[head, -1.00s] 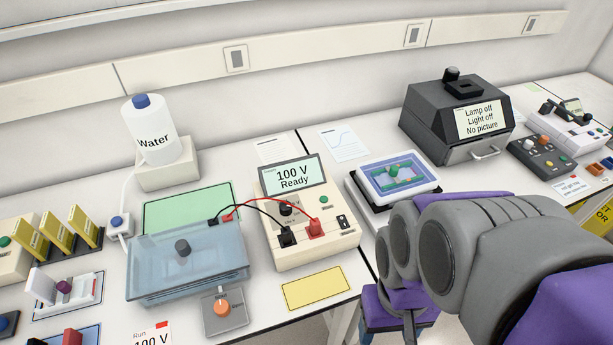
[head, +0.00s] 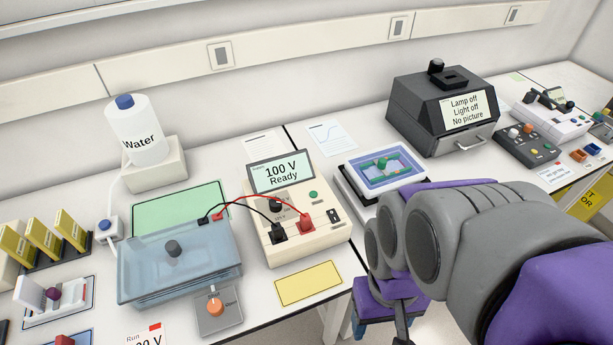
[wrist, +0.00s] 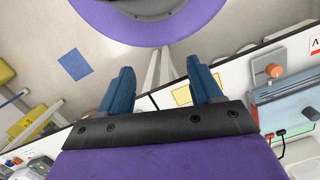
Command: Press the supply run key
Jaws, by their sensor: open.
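The power supply (head: 283,245) is a cream box in the middle of the bench in the head view. Its tilted screen (head: 281,173) reads "100 V Ready". A small green key (head: 313,195) sits on its face below the screen's right side, with a black dial to its left. A black lead and a red lead (head: 306,222) plug into its front and run to the blue gel tank (head: 180,262). My gripper (wrist: 160,90) is open and empty in the wrist view, above the floor and bench edge, apart from the supply.
A yellow card (head: 308,283) lies in front of the supply. An orange knob (head: 215,307) is in front of the tank. A tray device (head: 384,165) and a dark imaging box (head: 444,112) stand to the right. A water bottle (head: 136,130) stands at the back left.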

